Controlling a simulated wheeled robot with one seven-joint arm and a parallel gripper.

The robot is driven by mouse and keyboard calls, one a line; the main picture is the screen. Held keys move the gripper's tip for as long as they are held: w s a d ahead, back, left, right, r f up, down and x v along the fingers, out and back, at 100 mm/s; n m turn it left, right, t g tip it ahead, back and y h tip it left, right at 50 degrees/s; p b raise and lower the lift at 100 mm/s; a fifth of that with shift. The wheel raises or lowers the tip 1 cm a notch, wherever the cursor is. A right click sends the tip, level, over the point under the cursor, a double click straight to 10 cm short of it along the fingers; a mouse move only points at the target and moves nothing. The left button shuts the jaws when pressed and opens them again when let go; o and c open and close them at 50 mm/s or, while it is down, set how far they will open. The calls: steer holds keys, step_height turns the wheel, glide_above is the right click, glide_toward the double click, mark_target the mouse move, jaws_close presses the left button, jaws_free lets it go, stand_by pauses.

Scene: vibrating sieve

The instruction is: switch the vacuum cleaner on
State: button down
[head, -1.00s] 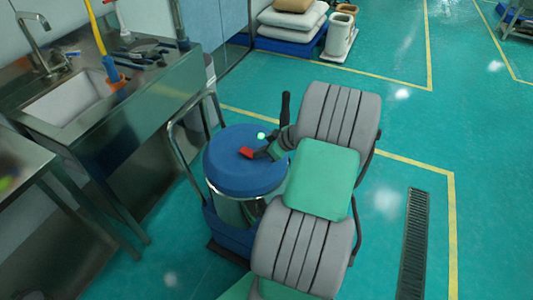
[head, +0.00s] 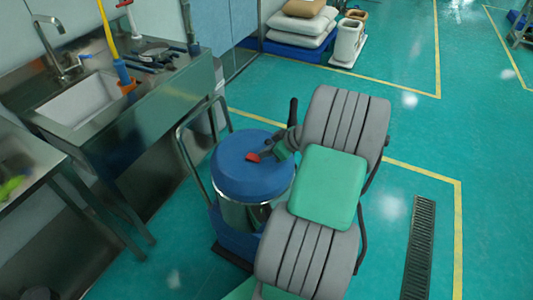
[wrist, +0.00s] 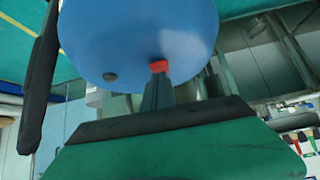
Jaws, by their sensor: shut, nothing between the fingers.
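The vacuum cleaner (head: 240,180) stands upright on the floor, with a round blue lid, a steel drum and a blue base. Its lid (wrist: 140,30) fills the top of the wrist view. A red switch-like piece (head: 253,157) is on the lid and shows at my fingertips in the wrist view (wrist: 158,66). My gripper (head: 263,154) is shut and empty, its tips at or touching the red piece; contact is unclear. A small round dark spot (wrist: 110,76), perhaps a lamp, is on the lid and shows no light. The fingers partly hide the red piece.
A steel sink counter (head: 150,110) stands left of the vacuum cleaner. The cleaner's metal handle (head: 184,150) rises on its left side. Sacks (head: 300,25) and pots (head: 348,40) stand at the back. The floor to the right is clear, with a drain grate (head: 419,245).

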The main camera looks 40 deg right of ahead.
step_height(320, 180, up, 4)
steer(key=shift+w+p, duration=0.1)
steer(key=shift+p, duration=0.55)
steer(key=b+v, duration=0.1)
steer(key=v, duration=0.8)
steer(key=shift+w+r, duration=0.15)
steer(key=shift+r, duration=0.1)
steer(key=shift+f, duration=0.1)
